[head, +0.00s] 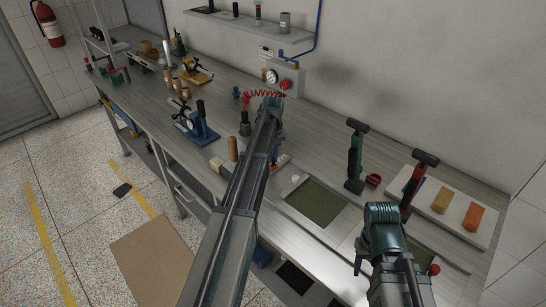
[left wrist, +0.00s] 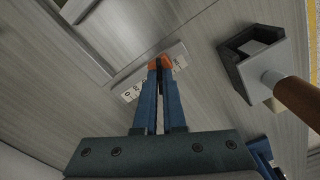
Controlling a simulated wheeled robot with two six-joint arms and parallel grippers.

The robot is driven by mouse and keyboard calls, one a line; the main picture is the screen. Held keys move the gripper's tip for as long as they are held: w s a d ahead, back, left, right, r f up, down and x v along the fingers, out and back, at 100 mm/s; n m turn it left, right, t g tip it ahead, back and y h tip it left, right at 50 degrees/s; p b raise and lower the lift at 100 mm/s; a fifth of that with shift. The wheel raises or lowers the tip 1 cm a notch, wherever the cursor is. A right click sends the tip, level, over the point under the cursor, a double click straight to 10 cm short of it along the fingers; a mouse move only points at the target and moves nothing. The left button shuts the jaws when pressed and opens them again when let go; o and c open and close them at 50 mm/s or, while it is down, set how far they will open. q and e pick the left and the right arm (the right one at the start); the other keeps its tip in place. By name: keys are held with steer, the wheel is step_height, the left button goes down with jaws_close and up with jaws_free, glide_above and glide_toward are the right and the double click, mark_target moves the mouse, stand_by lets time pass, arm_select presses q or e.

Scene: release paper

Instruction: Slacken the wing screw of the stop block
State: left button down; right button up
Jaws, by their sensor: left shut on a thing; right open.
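In the left wrist view, my left gripper (left wrist: 160,72) points its blue fingers at the stop block's orange wing screw (left wrist: 161,60) and is shut on it. The fingers hide most of the screw and the block below it. A pale scale strip (left wrist: 131,93) with dark marks lies beside the fingertips on a light rail (left wrist: 172,53).
Two dark-handled upright tools (head: 355,155) (head: 411,185) and a pale board (head: 475,222) with coloured blocks are at the right. A green panel (head: 314,203) lies in the bench top.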

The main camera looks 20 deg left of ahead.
stand_by(0.4)
arm_select(q)
steer(key=c, duration=1)
jaws_free()
step_height(320, 180, up, 14)
steer(key=p, duration=1.4)
arm_select(e)
step_height(320, 180, up, 14)
arm_select(q)
steer(key=shift+f, duration=0.1)
arm_select(e)
steer(key=shift+f, duration=0.1)
